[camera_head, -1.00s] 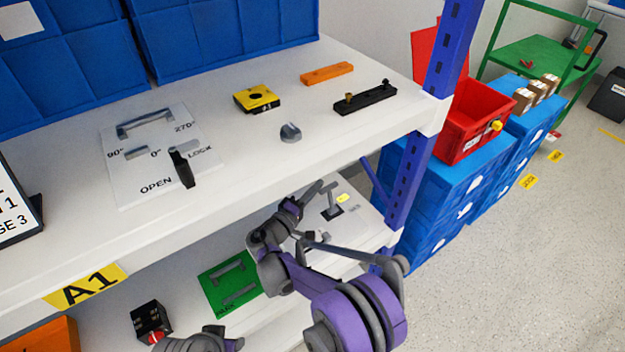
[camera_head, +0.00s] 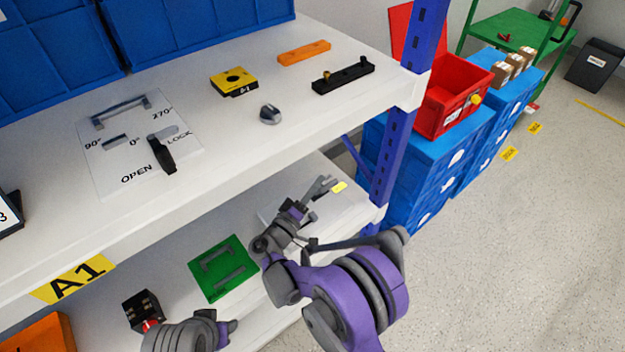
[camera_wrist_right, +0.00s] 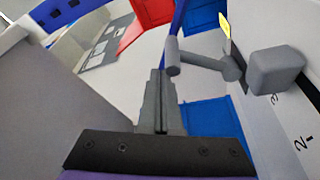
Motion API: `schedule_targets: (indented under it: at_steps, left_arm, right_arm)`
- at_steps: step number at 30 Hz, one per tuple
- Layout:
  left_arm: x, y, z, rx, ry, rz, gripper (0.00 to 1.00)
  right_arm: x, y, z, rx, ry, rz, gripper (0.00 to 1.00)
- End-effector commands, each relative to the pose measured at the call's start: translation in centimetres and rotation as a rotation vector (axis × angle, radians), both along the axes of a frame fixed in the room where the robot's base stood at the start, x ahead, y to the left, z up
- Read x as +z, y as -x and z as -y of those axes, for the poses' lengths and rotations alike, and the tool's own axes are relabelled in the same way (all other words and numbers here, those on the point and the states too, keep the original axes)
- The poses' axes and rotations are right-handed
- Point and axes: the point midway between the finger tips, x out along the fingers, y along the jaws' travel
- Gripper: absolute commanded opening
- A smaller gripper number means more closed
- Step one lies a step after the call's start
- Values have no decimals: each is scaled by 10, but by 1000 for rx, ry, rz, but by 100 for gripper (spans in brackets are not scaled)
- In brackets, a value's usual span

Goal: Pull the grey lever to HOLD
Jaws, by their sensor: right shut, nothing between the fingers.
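Contact cannot be told. In the head view my right gripper (camera_head: 314,193) is over the right end of the lower shelf, by a yellow label (camera_head: 339,187), and overlaps the lever there. The word HOLD is not legible.
A green plate with handles (camera_head: 223,268) and a black box with a red button (camera_head: 143,311) are on the lower shelf. The upper shelf (camera_head: 235,150) overhangs it. A blue post (camera_head: 400,140) stands right of the gripper, with blue drawers (camera_head: 425,185) beyond.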

Motion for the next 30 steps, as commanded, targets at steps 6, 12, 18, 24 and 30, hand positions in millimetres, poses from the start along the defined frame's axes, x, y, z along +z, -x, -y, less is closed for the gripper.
schedule_targets:
  at_steps: [6, 12, 18, 24, 30]
  left_arm:
    - [-1, 0, 0, 0, 0, 0, 45]
    - [-1, 0, 0, 0, 0, 0, 45]
    - [-1, 0, 0, 0, 0, 0, 45]
    - [-1, 0, 0, 0, 0, 0, 45]
    - [7, 1, 0, 0, 0, 1, 45]
  right_arm:
    - [-3, 5, 4, -1, 0, 0, 0]
    - [-4, 7, 6, -4, -1, -1, 0]
    - [-5, 8, 7, -6, -3, -1, 0]
    - [-6, 9, 8, -8, -4, -2, 0]
    - [7, 5, 8, -9, -2, -1, 0]
